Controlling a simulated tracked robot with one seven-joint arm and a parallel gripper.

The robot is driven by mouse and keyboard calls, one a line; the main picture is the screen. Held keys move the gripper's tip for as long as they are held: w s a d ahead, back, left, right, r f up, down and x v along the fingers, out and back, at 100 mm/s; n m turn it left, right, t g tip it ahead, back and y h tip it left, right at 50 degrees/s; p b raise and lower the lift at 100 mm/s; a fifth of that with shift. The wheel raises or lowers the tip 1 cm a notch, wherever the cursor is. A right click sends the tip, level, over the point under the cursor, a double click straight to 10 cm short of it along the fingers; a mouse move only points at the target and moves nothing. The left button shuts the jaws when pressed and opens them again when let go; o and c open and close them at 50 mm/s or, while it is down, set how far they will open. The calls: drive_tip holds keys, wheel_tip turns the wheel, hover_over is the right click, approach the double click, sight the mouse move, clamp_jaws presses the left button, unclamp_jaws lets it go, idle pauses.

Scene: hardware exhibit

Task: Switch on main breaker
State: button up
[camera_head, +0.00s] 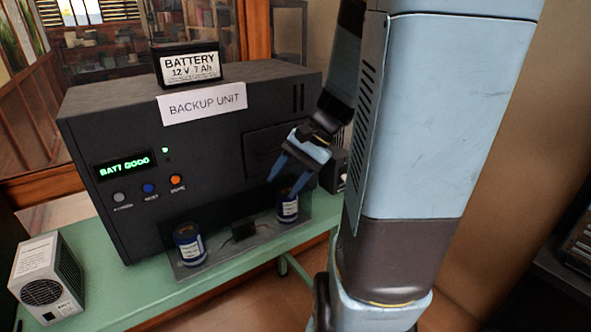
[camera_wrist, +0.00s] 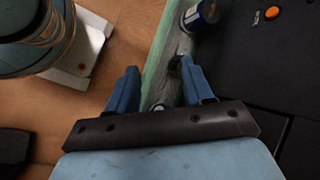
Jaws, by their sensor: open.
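The black backup unit (camera_head: 205,175) stands on a green bench, with a sign reading "BACKUP UNIT". Its green display (camera_head: 125,165) reads "BATT GOOD", above a grey button (camera_head: 119,197), a blue button (camera_head: 149,188) and an orange button (camera_head: 177,180). The orange button also shows in the wrist view (camera_wrist: 272,13). I cannot make out a part labelled main breaker. My gripper (camera_head: 285,188) is open and empty, pointing down in front of the unit's right side, near the right blue can (camera_head: 288,206). In the wrist view its fingers (camera_wrist: 160,78) straddle the bench edge.
A battery (camera_head: 190,66) sits on the unit. A left blue can (camera_head: 188,244) and a small dark block (camera_head: 243,230) stand on a tray (camera_head: 215,262) before it. A grey fan box (camera_head: 50,280) is at the bench's left. My arm hides the right side.

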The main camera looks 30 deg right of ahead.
drive_tip(key=w+d+f+m+t+y, duration=0.25)
drive_tip(key=d+f+m+t, duration=0.25)
drive_tip(key=d+m, duration=0.25)
drive_tip(key=w+d+f+m+t+y, duration=0.1)
drive_tip(key=w+d+f+m+t, duration=0.2)
drive_tip(key=d+f+m+t, duration=0.45)
drive_tip(key=s+d+f+m+t+h, duration=0.25)
drive_tip(key=d+f+m+h, duration=0.2)
drive_tip(key=d, duration=0.45)
drive_tip(key=s+d+f+m+t+h, duration=0.2)
drive_tip(key=s+d+f+m+h, duration=0.3)
drive_tip(key=d, duration=0.3)
drive_tip(key=shift+m, duration=0.45)
drive_tip(key=w, duration=0.5)
drive_tip(key=w+r, duration=0.1)
drive_tip(key=w, duration=0.9)
drive_tip(key=shift+a+r, duration=0.2)
drive_tip(key=shift+a, duration=0.15)
clamp_jaws()
